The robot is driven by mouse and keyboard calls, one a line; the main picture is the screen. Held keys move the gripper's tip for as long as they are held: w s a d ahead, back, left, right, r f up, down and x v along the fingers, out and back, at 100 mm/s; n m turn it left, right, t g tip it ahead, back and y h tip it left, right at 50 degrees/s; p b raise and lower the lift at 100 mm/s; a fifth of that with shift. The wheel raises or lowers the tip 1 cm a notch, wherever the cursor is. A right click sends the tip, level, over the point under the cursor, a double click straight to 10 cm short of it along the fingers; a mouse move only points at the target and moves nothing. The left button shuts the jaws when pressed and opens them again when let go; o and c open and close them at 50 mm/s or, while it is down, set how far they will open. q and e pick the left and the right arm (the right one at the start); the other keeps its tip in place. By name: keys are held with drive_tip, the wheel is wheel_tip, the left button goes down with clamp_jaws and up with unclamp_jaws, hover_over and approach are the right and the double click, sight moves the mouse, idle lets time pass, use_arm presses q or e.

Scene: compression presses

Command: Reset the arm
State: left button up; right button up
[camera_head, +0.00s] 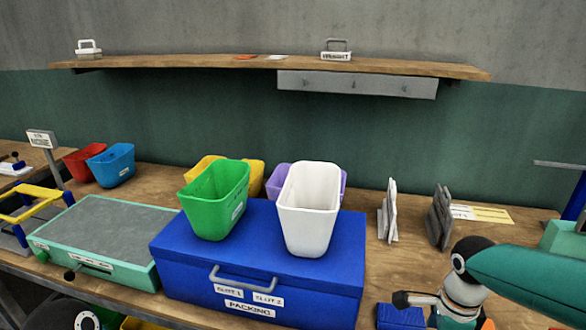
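My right arm (520,278) comes in from the right edge as a teal link. It bends at a black and white joint (466,258) and runs down to the bottom edge, where its lower end is cut off. I cannot make out gripper fingers on it. A black, rounded part with a white ring (84,320) at the bottom left looks like part of my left arm. No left gripper fingers show.
A blue box (190,262) marked PACKING carries a green bin (217,200) and a white bin (309,208). Grey (440,218) and white (391,210) upright pieces stand right of it. A green-framed press (105,262) stands left. A blue object (400,316) sits beside my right arm.

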drive_tip(key=s+a+f+n+g+y, duration=0.1)
drive_tip(key=s+a+f+n, duration=0.4)
drive_tip(key=f, duration=0.4)
drive_tip(key=s+a+f+n+g+y, duration=0.1)
drive_tip(key=s+a+f+n+y, duration=0.15)
drive_tip(key=s+a+f, duration=0.6)
drive_tip(key=s+a+f+n+g+y, duration=0.15)
drive_tip(key=s+f+n, duration=0.3)
drive_tip(key=f, duration=0.65)
drive_tip(key=w+n+t, duration=0.1)
drive_tip(key=n, duration=0.1)
drive_tip(key=w+n+t, duration=0.2)
drive_tip(key=w+n+t+h, duration=0.1)
drive_tip(key=w+n, duration=0.1)
drive_tip(key=shift+f+n, duration=0.3)
drive_tip(key=shift+n, duration=0.1)
